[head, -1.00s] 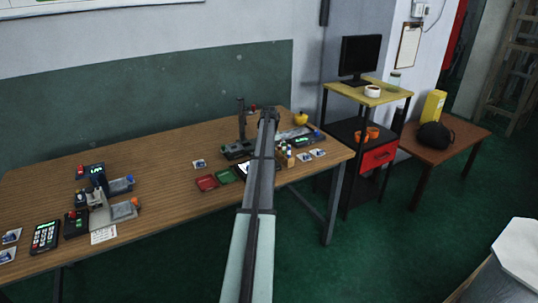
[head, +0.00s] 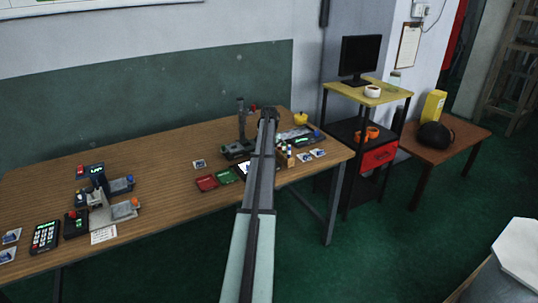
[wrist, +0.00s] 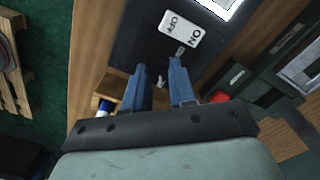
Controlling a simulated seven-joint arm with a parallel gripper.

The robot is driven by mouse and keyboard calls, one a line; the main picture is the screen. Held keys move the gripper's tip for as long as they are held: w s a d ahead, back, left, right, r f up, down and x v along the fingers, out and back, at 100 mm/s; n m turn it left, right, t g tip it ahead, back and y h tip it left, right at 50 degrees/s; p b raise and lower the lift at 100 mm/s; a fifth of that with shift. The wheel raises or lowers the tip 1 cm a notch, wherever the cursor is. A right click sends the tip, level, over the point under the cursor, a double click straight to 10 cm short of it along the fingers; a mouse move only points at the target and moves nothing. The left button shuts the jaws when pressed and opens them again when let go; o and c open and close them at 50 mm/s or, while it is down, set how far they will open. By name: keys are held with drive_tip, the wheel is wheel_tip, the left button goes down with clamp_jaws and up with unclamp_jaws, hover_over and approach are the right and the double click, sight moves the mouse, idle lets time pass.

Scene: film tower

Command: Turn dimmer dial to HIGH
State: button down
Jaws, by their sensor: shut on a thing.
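In the wrist view my gripper (wrist: 163,70) reaches onto a dark panel (wrist: 130,45) with its two blue fingers a small gap apart. It is shut on a small part between the fingertips, mostly hidden, which appears to be the dimmer dial (wrist: 160,82). A white OFF/ON label (wrist: 180,35) lies just beyond the fingertips, with a small metal switch (wrist: 180,51) beside the right finger. The dial's setting and any HIGH mark cannot be read.
A bright lit surface (wrist: 222,5) adjoins the panel. Grey equipment with a red part (wrist: 219,98) stands close on the right. The wooden table (head: 165,165) also holds red (head: 206,182) and green (head: 226,176) trays and a stand (head: 241,125). Its middle-left is clear.

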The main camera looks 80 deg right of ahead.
idle(0.4)
drive_tip(key=c, duration=0.9)
unclamp_jaws()
wheel_tip(320, 180, up, 14)
drive_tip(key=shift+f, duration=0.1)
